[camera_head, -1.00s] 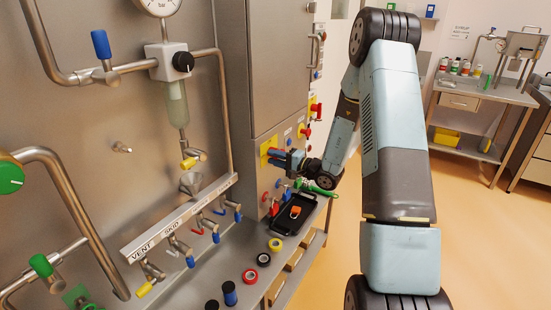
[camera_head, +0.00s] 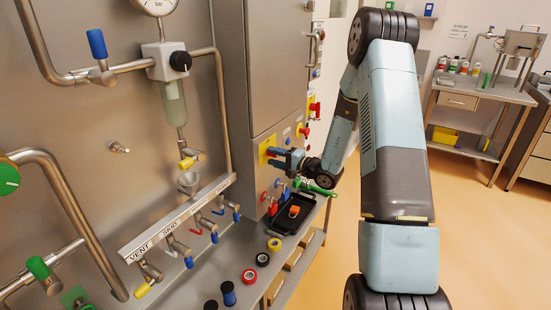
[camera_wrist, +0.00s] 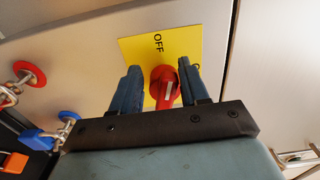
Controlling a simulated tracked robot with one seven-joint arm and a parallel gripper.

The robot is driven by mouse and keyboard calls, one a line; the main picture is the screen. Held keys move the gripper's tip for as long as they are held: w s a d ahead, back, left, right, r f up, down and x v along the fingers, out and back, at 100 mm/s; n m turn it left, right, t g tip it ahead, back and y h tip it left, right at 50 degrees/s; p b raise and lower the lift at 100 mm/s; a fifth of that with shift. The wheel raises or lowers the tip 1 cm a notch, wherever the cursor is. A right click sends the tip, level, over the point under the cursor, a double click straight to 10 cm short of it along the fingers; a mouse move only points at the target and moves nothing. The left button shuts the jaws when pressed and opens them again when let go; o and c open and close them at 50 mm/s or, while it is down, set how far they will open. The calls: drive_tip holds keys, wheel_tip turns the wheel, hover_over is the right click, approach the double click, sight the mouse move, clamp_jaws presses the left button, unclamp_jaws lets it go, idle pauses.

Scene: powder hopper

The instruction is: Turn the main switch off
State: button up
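The main switch is a red rotary handle (camera_wrist: 163,76) on a yellow plate (camera_wrist: 136,48) in the wrist view. The word OFF is printed on the plate above the handle, and a second label at the right is mostly hidden by a finger. The handle's grip, with a pale mark, runs roughly up and down in the picture. My gripper (camera_wrist: 160,82) is open, one finger on each side of the handle, with gaps visible. In the head view my gripper (camera_head: 279,158) is at the yellow plate (camera_head: 265,148) on the cabinet, and it hides the handle.
A red-ringed key switch (camera_wrist: 30,73) and a blue padlock (camera_wrist: 36,140) are left of the plate. Below my gripper, a black tray (camera_head: 279,224) holds an orange item. Tape rolls (camera_head: 249,275) lie on the bench. Other red knobs (camera_head: 305,131) are on the cabinet.

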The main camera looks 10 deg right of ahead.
drive_tip(key=v, duration=1.3)
drive_tip(key=shift+s+d, duration=0.25)
drive_tip(key=shift+s, duration=0.05)
drive_tip(key=shift+o, duration=0.2)
drive_tip(key=o, duration=0.3)
drive_tip(key=shift+d+f+m, duration=0.1)
drive_tip(key=shift+m, duration=0.3)
drive_tip(key=shift+o, duration=1.4)
drive_tip(key=m, duration=0.2)
drive_tip(key=shift+w+f+m, duration=0.15)
drive_tip(key=shift+f+m, duration=0.1)
drive_tip(key=shift+m, duration=0.05)
drive_tip(key=shift+o, duration=0.9)
drive_tip(key=shift+d+f+m, duration=0.1)
drive_tip(key=shift+m, duration=0.9)
drive_tip(key=shift+o, duration=0.2)
drive_tip(key=m, duration=0.3)
drive_tip(key=shift+w, duration=0.15)
drive_tip(key=w+a+m, duration=0.3)
drive_tip(key=m, duration=0.1)
drive_tip(key=w+a+r+m, duration=0.1)
drive_tip(key=w+a+m, duration=0.1)
drive_tip(key=w+m, duration=0.2)
drive_tip(key=w+a+m, duration=0.3)
drive_tip(key=w+m, duration=0.1)
drive_tip(key=m, duration=0.1)
drive_tip(key=shift+a+r, duration=0.2)
drive_tip(key=shift+a, duration=0.1)
